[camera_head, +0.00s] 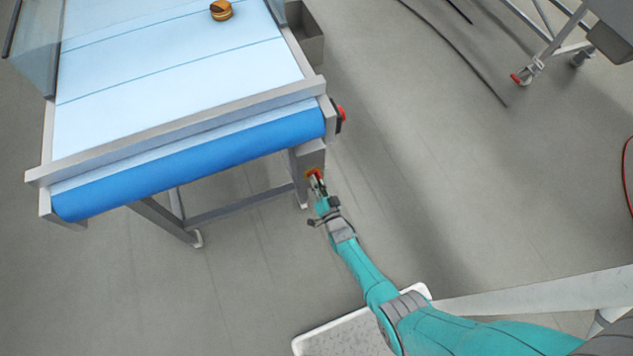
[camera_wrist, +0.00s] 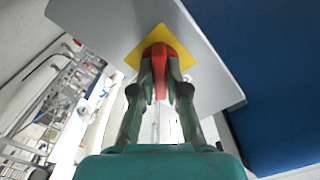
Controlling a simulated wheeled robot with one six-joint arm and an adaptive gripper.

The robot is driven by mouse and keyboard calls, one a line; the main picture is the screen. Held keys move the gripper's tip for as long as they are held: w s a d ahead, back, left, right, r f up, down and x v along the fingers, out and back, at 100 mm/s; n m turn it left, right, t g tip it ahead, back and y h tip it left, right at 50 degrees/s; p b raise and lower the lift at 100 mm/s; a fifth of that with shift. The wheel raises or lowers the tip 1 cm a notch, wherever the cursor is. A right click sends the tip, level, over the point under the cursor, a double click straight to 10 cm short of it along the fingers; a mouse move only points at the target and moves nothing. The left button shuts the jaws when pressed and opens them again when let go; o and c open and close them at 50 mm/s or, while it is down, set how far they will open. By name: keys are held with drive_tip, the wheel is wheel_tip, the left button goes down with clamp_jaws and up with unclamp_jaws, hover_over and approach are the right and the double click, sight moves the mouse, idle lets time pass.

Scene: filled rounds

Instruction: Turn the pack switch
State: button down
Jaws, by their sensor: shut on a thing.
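The pack switch (camera_wrist: 158,52) is a red handle on a yellow square plate (camera_wrist: 186,52), fixed to a grey panel. In the head view the switch (camera_head: 316,174) shows small and red at the conveyor's near right corner, below the end of the blue roller. My gripper (camera_wrist: 160,78) has its two fingers on either side of the red handle and is shut on it. In the head view my gripper (camera_head: 317,186) reaches up to the switch from below. The fingers hide part of the handle.
The conveyor (camera_head: 180,85) has a pale belt and a blue end roller (camera_head: 190,165). A round golden-brown item (camera_head: 221,10) lies on the belt's far part. A red button (camera_head: 341,113) sits on the frame's right side. Open grey floor (camera_head: 440,190) lies to the right.

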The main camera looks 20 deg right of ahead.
drive_tip(key=shift+n, duration=1)
drive_tip(key=c, duration=1.2)
unclamp_jaws()
drive_tip(key=shift+s, duration=0.1)
drive_tip(key=s, duration=1.1)
drive_tip(key=shift+s, duration=0.4)
